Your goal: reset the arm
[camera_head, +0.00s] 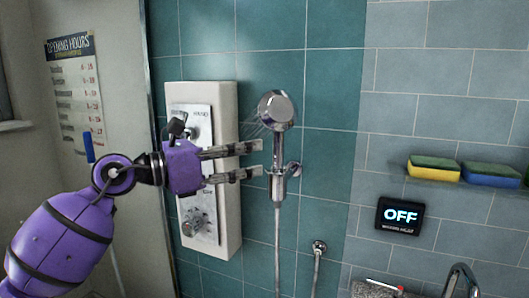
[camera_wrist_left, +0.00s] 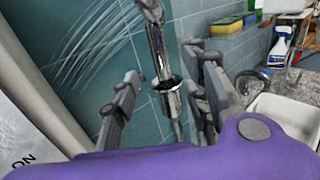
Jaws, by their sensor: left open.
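My purple left arm comes in from the left, and its gripper (camera_head: 257,160) is open in front of the shower panel. Its two fingers point right toward the chrome hand shower (camera_head: 276,110), which sits in its wall holder. In the left wrist view the shower handle (camera_wrist_left: 158,55) shows between and beyond the open fingers (camera_wrist_left: 165,95). I cannot tell whether the fingers touch it. Fine water streaks (camera_wrist_left: 90,45) show beside the shower head. The right gripper is not in view.
A white panel (camera_head: 229,225) with a metal plate and a lower knob (camera_head: 196,222) is behind my gripper. Sponges (camera_head: 433,168) lie on a shelf at right. A faucet (camera_head: 461,279) is at lower right.

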